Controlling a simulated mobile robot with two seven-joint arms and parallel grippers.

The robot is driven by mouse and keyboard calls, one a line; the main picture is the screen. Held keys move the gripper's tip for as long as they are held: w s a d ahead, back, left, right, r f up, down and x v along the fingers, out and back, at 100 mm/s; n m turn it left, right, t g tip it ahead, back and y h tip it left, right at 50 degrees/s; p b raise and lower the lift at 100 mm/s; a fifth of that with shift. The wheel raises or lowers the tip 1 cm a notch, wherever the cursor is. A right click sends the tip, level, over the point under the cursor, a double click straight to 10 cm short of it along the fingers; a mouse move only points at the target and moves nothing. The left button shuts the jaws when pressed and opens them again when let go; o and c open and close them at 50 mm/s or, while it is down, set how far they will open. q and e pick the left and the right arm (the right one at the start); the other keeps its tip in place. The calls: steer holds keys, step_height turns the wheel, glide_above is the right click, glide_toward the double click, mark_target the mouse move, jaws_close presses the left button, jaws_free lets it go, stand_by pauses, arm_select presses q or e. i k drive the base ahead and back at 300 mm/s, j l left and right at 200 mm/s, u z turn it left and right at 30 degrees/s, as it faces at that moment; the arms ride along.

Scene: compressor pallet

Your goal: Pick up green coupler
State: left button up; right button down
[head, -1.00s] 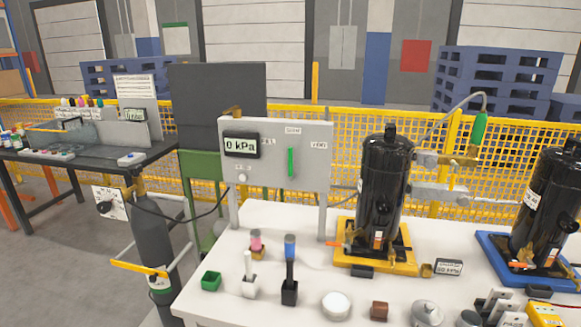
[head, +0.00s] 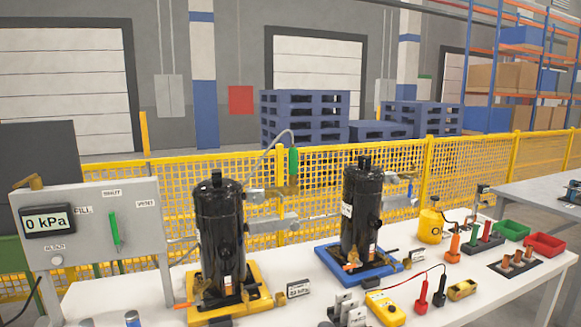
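A green coupler (head: 293,161) hangs at the end of a grey curved hose (head: 268,146), behind and between two black compressors. It is upright and stands out against the yellow mesh fence. The left black compressor (head: 220,235) sits on a yellow base plate (head: 252,283). The right black compressor (head: 361,212) sits on a blue base plate (head: 385,265). Neither of my grippers shows in the head view.
A gauge panel (head: 85,205) with a 0 kPa display and a green lever (head: 114,232) stands at the left. A yellow multimeter (head: 385,308), red bin (head: 545,244) and green bin (head: 511,230) are on the white table (head: 480,278). A yellow fence (head: 470,165) runs behind.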

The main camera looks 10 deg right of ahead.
mark_target(293, 151)
steer(key=i+l, duration=0.1)
steer(key=l, duration=0.4)
steer(key=i+l+z, duration=0.15)
steer(key=l, duration=0.35)
steer(key=i+l, duration=0.15)
steer(key=l, duration=0.3)
steer(key=i+l+z, duration=0.15)
steer(key=l, duration=0.35)
steer(key=i+l, duration=0.15)
steer(key=l, duration=0.3)
steer(key=i+l+z, duration=0.15)
steer(key=l, duration=0.3)
steer(key=i+l, duration=0.2)
steer(key=l, duration=0.25)
steer(key=i+l+z, duration=0.15)
steer(key=l, duration=0.3)
steer(key=i, duration=0.05)
